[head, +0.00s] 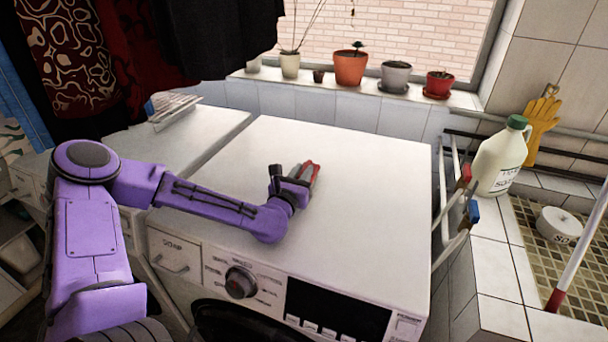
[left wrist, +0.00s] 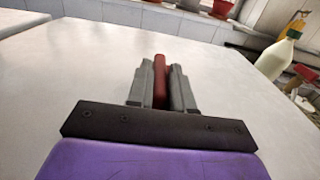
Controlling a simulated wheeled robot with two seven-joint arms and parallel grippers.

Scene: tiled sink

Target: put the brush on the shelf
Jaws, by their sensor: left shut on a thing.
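My left gripper (head: 299,175) is low over the white top of the washing machine (head: 350,205). It is shut on a slim red thing, which I take to be the brush (head: 316,169). In the left wrist view the red brush (left wrist: 159,78) stands out between the two grey fingers of the gripper (left wrist: 160,90). Only its red part shows, and bristles cannot be made out. I cannot tell whether it touches the machine top. Which surface is the task's shelf is not clear. My right gripper is not in view.
Several potted plants, such as an orange pot (head: 350,68), stand on the window sill (head: 330,84). A white rack (head: 172,108) lies at back left. Dark cloths (head: 75,55) hang above it. A jug (head: 499,158) and metal rails are at right. The machine top is otherwise clear.

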